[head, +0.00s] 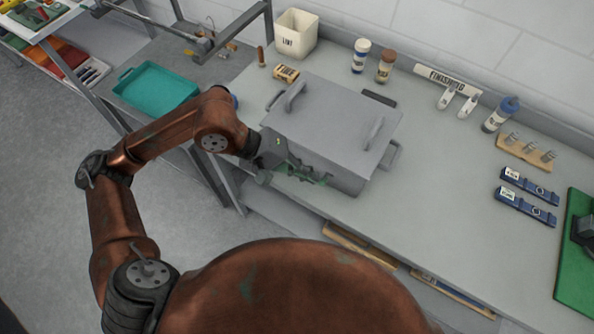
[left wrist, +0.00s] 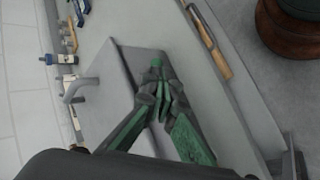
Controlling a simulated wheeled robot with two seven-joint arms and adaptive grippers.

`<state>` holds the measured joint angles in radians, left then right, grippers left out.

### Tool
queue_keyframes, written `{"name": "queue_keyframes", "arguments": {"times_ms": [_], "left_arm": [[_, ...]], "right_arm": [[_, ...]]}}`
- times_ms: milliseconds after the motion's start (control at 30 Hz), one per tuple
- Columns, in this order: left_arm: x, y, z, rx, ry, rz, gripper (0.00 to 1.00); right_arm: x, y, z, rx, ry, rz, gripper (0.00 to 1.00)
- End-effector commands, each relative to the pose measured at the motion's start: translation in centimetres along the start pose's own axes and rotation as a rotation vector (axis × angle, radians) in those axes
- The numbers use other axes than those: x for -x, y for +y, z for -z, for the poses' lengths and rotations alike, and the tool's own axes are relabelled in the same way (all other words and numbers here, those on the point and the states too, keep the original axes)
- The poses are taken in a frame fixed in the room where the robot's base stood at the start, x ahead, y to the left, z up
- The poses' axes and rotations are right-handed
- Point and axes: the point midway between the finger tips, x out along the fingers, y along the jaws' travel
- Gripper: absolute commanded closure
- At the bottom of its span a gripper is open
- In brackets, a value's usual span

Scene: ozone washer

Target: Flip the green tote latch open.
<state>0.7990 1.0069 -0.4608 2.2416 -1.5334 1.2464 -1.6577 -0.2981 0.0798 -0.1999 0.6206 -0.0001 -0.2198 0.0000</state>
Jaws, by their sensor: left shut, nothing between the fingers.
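A grey lidded tote (head: 330,115) stands on the bench near its front edge. Its lid has raised handles, and a side handle shows at the right end. My left gripper (head: 316,178) is at the tote's front side, its fingers shut and empty. In the left wrist view the fingertips (left wrist: 163,98) are together beside the tote's edge. A small green piece (left wrist: 157,63), apparently the latch, shows just beyond the fingertips. I cannot tell whether they touch it. In the head view the green latch cannot be told apart from the green-marked fingers. My right gripper is not in view.
A white bin (head: 295,34), shaker bottles (head: 386,66) and a small box (head: 286,73) stand behind the tote. Two blue items (head: 527,205) and a green mat (head: 577,245) lie right. A teal tray (head: 157,87) is left.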

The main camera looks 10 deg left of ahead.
Motion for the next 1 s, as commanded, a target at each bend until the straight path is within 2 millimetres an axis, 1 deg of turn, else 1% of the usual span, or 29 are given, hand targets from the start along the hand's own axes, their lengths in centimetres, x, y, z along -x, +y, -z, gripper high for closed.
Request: {"name": "queue_keyframes", "arguments": {"times_ms": [100,267,533,667,1000], "left_arm": [[0.1,0.2,0.1,0.003,-0.001,0.002,1.00],[0.1,0.1,0.1,0.005,-0.001,0.003,1.00],[-0.5,0.2,1.0,0.008,0.000,0.002,1.00],[-0.7,0.3,1.4,0.008,-0.001,0.003,1.00],[-0.6,0.4,1.4,0.008,0.000,0.004,1.00]], "right_arm": [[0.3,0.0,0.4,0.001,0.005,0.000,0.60],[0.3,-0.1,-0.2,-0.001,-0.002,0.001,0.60],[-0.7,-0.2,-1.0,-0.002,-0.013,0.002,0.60],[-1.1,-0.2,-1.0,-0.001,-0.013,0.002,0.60],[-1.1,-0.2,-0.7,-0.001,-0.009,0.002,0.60]]}}
